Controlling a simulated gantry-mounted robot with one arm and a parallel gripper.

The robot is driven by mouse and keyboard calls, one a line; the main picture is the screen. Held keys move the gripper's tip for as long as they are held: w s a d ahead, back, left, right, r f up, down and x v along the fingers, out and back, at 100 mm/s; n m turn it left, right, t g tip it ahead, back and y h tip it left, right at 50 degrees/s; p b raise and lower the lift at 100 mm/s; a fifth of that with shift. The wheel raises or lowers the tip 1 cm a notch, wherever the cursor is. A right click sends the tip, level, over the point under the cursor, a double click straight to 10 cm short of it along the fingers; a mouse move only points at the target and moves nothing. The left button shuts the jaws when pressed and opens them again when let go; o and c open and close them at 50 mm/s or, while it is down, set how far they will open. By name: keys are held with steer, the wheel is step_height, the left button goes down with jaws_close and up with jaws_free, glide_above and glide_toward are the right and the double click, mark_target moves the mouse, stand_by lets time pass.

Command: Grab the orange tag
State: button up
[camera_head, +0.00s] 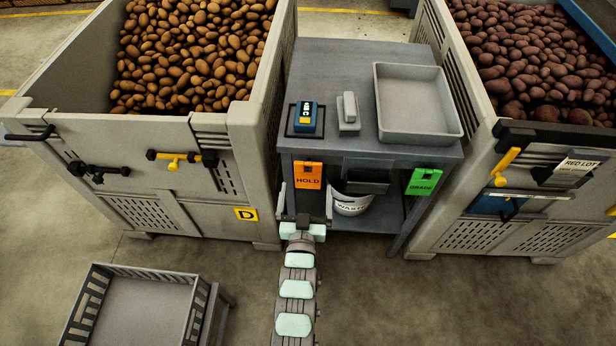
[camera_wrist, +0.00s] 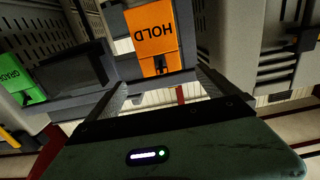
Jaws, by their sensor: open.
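The orange tag (camera_head: 308,170) reads HOLD and hangs from a dark clip on the front left edge of the grey table. It appears upside down in the wrist view (camera_wrist: 151,34). My gripper (camera_head: 305,204) is open and empty, just in front of and below the tag. In the wrist view, its two fingers (camera_wrist: 163,88) are spread wide, with the tag beyond the gap between them. I see no contact with the tag, though the exact depth gap is hard to tell.
A green GRADE tag (camera_head: 423,182) hangs at the table's right front. A WASTE bucket (camera_head: 351,205) stands under the table. Potato crates flank it: left (camera_head: 215,190), right (camera_head: 480,215). A tray (camera_head: 418,100) and labelled device (camera_head: 306,116) sit on top. A low slatted crate (camera_head: 145,305) is front left.

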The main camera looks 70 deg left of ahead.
mark_target(308, 169)
steer(key=shift+b+x, duration=1.15)
steer(key=shift+x, duration=2.65)
steer(key=shift+s, duration=0.15)
steer(key=c, duration=1.5)
steer(key=shift+o, duration=0.2)
